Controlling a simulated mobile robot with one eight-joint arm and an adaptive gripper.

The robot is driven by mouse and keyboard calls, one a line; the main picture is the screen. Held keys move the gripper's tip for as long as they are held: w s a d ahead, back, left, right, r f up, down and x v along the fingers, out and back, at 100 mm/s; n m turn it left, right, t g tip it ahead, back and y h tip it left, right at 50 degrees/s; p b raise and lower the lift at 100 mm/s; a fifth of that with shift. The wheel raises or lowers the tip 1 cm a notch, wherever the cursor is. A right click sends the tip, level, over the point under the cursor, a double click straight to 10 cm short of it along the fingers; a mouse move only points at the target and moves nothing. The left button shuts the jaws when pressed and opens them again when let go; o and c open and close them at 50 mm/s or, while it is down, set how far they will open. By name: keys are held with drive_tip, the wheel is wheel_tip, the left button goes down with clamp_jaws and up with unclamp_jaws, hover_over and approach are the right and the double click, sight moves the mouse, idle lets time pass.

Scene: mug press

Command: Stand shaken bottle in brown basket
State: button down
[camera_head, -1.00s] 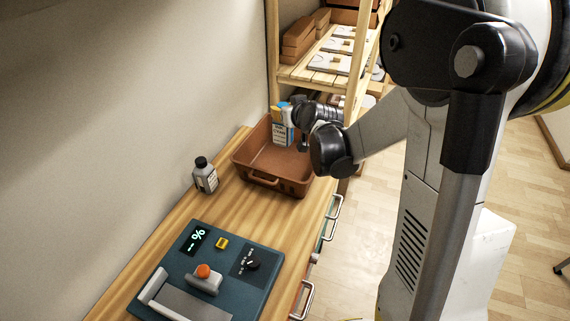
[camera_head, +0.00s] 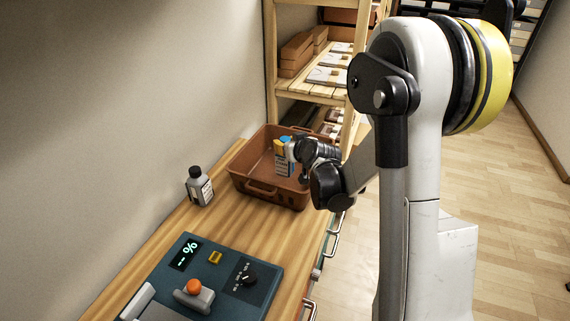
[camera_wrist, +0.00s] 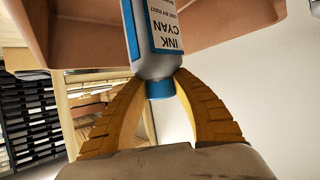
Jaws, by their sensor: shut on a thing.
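The bottle (camera_head: 283,166), with a white label, blue bands and blue cap, hangs roughly upright inside the brown basket (camera_head: 262,188) in the head view. My gripper (camera_head: 284,143) is shut on its cap end from above. In the wrist view the bottle (camera_wrist: 158,35) reads "INK CYAN", and the yellow fingers of my gripper (camera_wrist: 162,82) close around its blue cap and neck. The basket wall (camera_wrist: 225,18) shows beside it there. I cannot tell whether the bottle's base touches the basket floor.
A grey bottle with a black cap (camera_head: 200,187) stands on the wooden counter (camera_head: 225,220) left of the basket. A teal press device (camera_head: 225,282) lies in front. A wooden shelf (camera_head: 312,90) with boxes rises behind the basket.

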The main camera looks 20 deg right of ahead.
drive_tip(key=shift+f+b, duration=0.85)
drive_tip(key=shift+f, duration=1.35)
drive_tip(key=shift+f, duration=0.2)
drive_tip(key=c, duration=1.1)
unclamp_jaws()
drive_tip(key=shift+r, duration=0.2)
